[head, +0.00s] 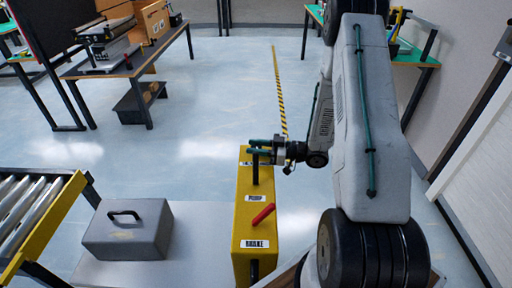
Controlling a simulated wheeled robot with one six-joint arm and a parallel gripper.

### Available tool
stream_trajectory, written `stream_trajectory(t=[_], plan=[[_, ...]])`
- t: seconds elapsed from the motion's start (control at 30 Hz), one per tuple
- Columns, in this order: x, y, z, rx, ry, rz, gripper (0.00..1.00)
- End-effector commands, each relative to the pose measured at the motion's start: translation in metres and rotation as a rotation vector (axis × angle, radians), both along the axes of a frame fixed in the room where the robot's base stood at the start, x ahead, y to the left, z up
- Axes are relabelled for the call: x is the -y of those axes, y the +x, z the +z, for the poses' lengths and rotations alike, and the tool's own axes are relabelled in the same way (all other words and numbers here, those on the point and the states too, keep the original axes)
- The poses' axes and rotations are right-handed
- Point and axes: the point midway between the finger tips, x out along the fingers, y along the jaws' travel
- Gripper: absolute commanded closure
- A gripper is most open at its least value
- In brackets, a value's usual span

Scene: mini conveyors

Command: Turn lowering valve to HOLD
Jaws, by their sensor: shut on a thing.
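A dark upright lever (255,174) rises between the far label and the PUMP label. The fingers hide the grip itself. I cannot tell which label belongs to this lever or read any HOLD mark.
A grey case with a handle (130,232) lies left of the box. A roller conveyor (30,215) is at far left. The floor beyond is open.

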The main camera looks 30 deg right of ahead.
Motion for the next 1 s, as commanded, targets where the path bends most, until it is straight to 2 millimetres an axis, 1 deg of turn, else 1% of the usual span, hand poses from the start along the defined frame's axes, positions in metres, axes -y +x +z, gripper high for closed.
stream_trajectory(t=[0.2,0.4,0.53,0.77,0.8,0.87,0.9,1.0], plan=[[-0.0019,-0.0009,0.0002,-0.003,0.004,-0.197,0.90],[-0.0012,-0.0004,0.0003,-0.001,0.001,-0.331,0.90],[-0.0004,-0.0003,0.0002,-0.001,-0.001,-0.359,0.90],[-0.0003,-0.0003,0.0002,0.000,-0.001,-0.359,0.90],[-0.0003,-0.0003,0.0002,0.000,-0.001,-0.359,0.65],[-0.0003,-0.0003,0.0002,0.000,-0.001,-0.359,0.48],[-0.0001,-0.0003,0.0001,0.000,-0.001,-0.359,0.46],[-0.0001,-0.0003,0.0001,0.000,-0.001,-0.359,0.46]])
